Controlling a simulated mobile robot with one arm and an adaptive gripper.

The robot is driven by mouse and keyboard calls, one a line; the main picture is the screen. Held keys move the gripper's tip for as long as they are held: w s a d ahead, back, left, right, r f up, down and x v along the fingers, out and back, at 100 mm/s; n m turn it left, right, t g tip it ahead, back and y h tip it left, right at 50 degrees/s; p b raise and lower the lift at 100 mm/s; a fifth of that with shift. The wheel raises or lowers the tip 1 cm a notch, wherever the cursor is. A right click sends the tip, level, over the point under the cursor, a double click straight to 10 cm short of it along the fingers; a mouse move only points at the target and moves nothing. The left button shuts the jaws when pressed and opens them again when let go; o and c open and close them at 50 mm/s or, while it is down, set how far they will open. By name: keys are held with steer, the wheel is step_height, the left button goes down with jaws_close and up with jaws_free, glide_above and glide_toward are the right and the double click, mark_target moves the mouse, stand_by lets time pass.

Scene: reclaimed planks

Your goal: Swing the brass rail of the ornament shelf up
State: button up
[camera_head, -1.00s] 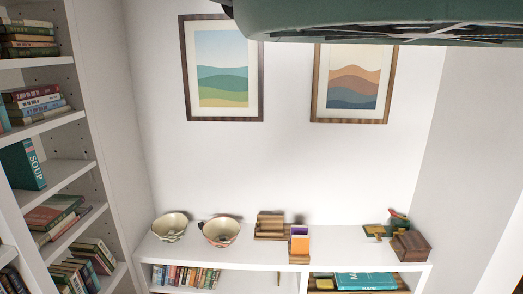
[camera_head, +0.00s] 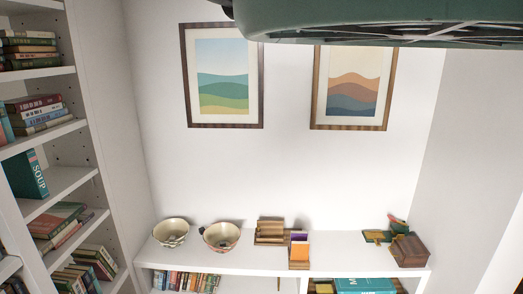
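I cannot make out a brass rail in this view. A low white shelf unit (camera_head: 340,246) runs along the back wall with ornaments on top, but I cannot tell whether it is the ornament shelf. On it stand a pale bowl (camera_head: 171,232), a second bowl with an orange tint (camera_head: 221,237), a wooden stand (camera_head: 269,231) and a wooden holder with orange and purple cards (camera_head: 299,249). At its right end are a brown wooden box (camera_head: 409,251) and a small green and gold item (camera_head: 377,237). My gripper is not in view.
A tall white bookcase (camera_head: 58,183) with several books fills the left side. Two framed pictures, one green (camera_head: 223,76) and one orange and blue (camera_head: 351,87), hang on the back wall. A plain wall (camera_head: 470,140) closes the right side.

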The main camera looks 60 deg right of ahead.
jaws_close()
